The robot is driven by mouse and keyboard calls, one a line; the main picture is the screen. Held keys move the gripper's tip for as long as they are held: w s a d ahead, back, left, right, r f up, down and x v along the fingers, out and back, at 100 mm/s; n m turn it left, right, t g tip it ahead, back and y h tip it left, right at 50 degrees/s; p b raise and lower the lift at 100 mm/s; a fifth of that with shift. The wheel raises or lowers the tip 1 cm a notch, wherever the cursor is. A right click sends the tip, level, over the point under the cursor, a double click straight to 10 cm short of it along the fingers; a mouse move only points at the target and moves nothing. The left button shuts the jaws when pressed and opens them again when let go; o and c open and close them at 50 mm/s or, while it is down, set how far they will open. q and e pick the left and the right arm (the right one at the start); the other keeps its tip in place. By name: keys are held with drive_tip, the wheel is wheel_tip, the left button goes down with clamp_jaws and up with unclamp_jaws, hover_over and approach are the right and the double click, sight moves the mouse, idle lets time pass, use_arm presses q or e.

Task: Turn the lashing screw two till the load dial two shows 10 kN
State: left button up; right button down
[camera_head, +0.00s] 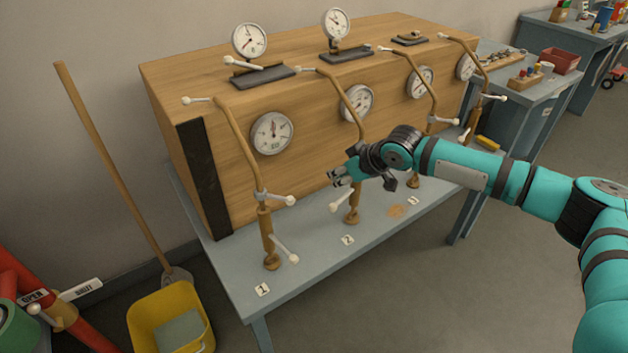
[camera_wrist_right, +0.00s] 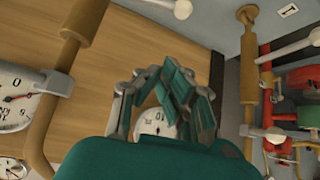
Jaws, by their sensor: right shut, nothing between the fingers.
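Lashing screw two (camera_head: 342,125) is a brown bent rod with white-knobbed bars, standing upright behind label 2 (camera_head: 347,240) on the grey bench. Load dial two (camera_head: 357,103) is a round white gauge on the wooden crate, partly crossed by the rod; its reading is too small to tell. My right gripper (camera_head: 334,178) is shut and empty, just left of the screw's lower part, near a white-knobbed bar (camera_head: 341,201). In the right wrist view the fingers (camera_wrist_right: 172,95) cover part of a dial; another dial (camera_wrist_right: 18,97) shows at the left. My left gripper is not in view.
Screw one (camera_head: 265,235) and its dial (camera_head: 271,133) stand to the left. More screws and dials are at the right, behind my arm. Two gauges stand on top of the crate (camera_head: 200,75). A yellow bucket (camera_head: 140,322) is on the floor at the left.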

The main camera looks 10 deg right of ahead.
sight(345, 195)
drive_tip(key=shift+a+f, duration=0.15)
drive_tip(key=shift+a, duration=0.05)
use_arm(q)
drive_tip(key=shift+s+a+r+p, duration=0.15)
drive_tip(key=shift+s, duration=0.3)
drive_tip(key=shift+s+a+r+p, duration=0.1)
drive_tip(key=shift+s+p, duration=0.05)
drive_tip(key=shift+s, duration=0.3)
use_arm(e)
wheel_tip(345, 195, down, 8)
drive_tip(key=w+a, duration=0.1)
drive_tip(key=w, duration=0.1)
drive_tip(key=shift+a+r, duration=0.15)
drive_tip(key=shift+r, duration=0.1)
